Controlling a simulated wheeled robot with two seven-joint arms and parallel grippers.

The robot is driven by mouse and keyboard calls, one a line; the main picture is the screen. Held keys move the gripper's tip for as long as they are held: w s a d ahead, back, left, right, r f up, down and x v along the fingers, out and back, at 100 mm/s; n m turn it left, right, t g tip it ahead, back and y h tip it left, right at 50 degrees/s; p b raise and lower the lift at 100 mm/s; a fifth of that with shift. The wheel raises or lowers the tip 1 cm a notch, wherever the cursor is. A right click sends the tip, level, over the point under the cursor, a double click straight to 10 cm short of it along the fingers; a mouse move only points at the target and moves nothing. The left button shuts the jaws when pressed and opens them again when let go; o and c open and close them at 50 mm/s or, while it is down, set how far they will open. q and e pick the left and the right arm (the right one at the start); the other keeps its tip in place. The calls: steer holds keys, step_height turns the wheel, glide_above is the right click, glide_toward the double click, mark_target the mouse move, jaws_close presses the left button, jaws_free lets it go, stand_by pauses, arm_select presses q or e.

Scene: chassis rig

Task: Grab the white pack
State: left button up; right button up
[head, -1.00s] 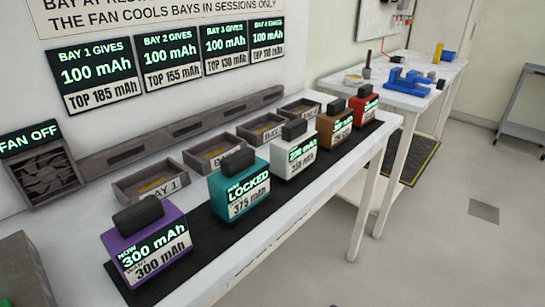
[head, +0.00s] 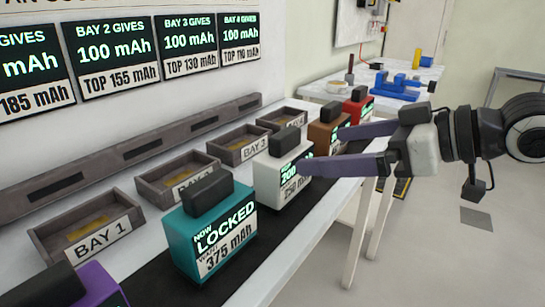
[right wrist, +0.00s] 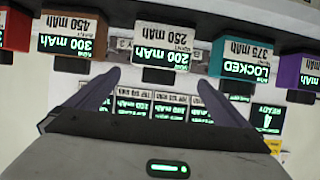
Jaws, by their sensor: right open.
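The white pack (head: 267,181) stands upright on the black strip, with a dark handle on top and a front label reading 200 mAh over 250 mAh. It also shows upside down in the right wrist view (right wrist: 166,40), ahead of the gap between my fingers. My right gripper (head: 320,150) is open and empty and reaches in from the right. In the head view one fingertip overlaps the white pack's front and the other overlaps the brown pack. The fingers also show in the right wrist view (right wrist: 158,80). I cannot tell whether they touch anything. My left gripper is out of view.
The teal pack (head: 186,235), marked LOCKED, stands left of the white pack. The brown pack (head: 321,138) and red pack (head: 352,112) stand beyond it. A purple pack (head: 95,288) is cut off at lower left. Bay trays (head: 150,198) line the table behind.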

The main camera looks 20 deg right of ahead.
mark_target(291, 149)
steer(key=x, duration=0.4)
steer(key=shift+w+a+r, duration=0.1)
steer(key=shift+w+r, duration=0.05)
steer(key=shift+w, duration=0.05)
steer(key=x, duration=0.5)
steer(key=shift+w+a, duration=0.1)
steer(key=shift+a, duration=0.1)
steer(key=shift+w+a, duration=0.2)
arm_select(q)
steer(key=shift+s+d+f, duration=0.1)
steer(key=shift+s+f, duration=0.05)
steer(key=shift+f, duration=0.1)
arm_select(e)
steer(key=c, duration=1.1)
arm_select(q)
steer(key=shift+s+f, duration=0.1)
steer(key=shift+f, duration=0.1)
arm_select(e)
steer(key=shift+w, duration=0.1)
steer(key=shift+c, duration=0.3)
steer(key=shift+r, duration=0.15)
